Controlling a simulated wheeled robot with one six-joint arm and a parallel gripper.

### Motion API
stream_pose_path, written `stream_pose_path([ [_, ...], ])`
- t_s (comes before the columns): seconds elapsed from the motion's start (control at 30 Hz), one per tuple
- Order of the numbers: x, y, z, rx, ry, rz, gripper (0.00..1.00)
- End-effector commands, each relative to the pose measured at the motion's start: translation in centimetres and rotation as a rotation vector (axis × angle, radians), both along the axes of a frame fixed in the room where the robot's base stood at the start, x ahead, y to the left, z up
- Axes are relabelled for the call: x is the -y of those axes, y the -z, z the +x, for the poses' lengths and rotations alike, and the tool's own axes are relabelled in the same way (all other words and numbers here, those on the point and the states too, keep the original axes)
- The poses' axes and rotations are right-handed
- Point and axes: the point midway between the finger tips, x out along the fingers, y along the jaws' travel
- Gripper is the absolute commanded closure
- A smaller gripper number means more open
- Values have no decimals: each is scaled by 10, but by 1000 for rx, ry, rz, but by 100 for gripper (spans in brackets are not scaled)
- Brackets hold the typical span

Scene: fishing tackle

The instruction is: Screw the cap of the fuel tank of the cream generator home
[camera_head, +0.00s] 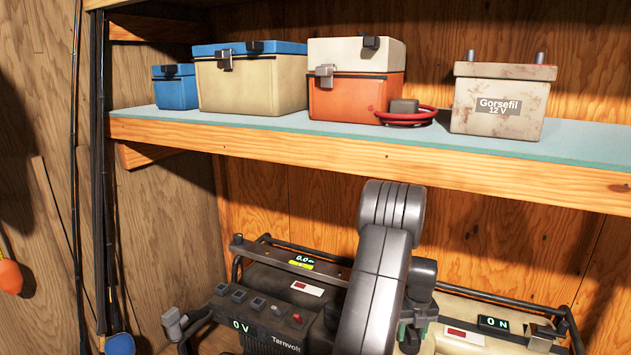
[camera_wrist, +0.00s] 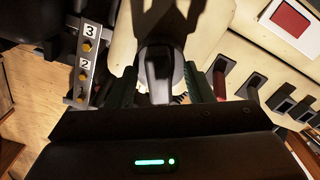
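The cream generator shows at the lower right of the head view, its pale top (camera_head: 462,318) partly behind my arm. In the wrist view its cream casing (camera_wrist: 218,45) lies under my gripper (camera_wrist: 163,88). A dark grey fuel cap with a raised grip (camera_wrist: 160,72) stands between the two green fingers, at the middle of the wrist view. The fingers are on either side of the cap; whether they press on it I cannot tell. The cap's thread and seating are hidden.
A numbered plate (camera_wrist: 86,55) and a row of dark switches (camera_wrist: 277,100) flank the gripper. A dark "Tarnvolt" panel (camera_head: 262,318) is left of my arm. The shelf (camera_head: 330,150) above carries tackle boxes, a red cable and a battery (camera_head: 500,110).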

Motion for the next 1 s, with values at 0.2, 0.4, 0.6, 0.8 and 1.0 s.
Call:
stream_pose_path([
  [0.2,0,-1,0,0,-1,0,53],
  [0.4,0,-19,0,1,-2,0,53],
  [0.6,0,-44,0,1,-2,0,53],
  [0.8,0,-51,0,0,-2,0,53],
  [1.0,0,-50,0,0,-3,0,60],
])
